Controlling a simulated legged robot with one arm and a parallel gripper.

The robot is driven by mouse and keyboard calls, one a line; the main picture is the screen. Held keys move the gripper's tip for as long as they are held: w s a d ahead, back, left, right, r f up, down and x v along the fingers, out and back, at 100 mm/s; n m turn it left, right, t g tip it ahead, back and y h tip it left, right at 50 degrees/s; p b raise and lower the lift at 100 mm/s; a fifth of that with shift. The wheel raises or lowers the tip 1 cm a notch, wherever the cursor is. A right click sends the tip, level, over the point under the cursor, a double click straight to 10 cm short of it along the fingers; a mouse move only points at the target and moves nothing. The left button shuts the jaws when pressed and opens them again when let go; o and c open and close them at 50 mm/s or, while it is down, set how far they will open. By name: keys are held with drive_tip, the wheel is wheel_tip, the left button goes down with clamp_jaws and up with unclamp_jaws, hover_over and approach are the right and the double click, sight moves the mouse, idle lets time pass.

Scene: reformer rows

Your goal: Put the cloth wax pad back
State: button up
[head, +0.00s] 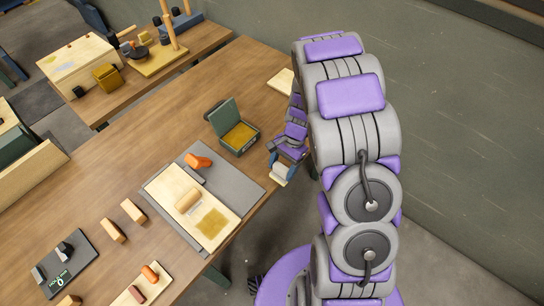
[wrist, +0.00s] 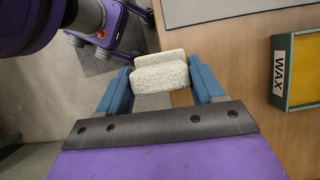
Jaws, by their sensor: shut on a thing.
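A pale, rough cloth wax pad (wrist: 161,78) sits between the two blue fingers of my gripper (wrist: 163,84) in the wrist view, with a smoother cream backing on its far side. My gripper is shut on it. In the head view my gripper (head: 284,167) holds the pad (head: 280,171) by the table's right edge, right of and a little below the open wax tin (head: 256,145). The tin has a raised green lid and yellow-brown wax inside. In the wrist view the tin (wrist: 275,78) is at the right, with a WAX label.
Bare wooden table (head: 165,130) lies left of the tin.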

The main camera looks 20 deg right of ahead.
drive_tip(key=w, duration=0.2)
drive_tip(key=w+a, duration=0.1)
drive_tip(key=w, duration=0.2)
drive_tip(key=w+f+b, duration=0.1)
drive_tip(key=w, duration=0.1)
drive_tip(key=shift+w+a, duration=0.2)
drive_tip(key=shift+w, duration=0.2)
wheel_tip(320, 180, down, 3)
drive_tip(key=shift+f+b, duration=0.2)
drive_tip(key=shift+b, duration=0.3)
drive_tip(key=o, duration=0.9)
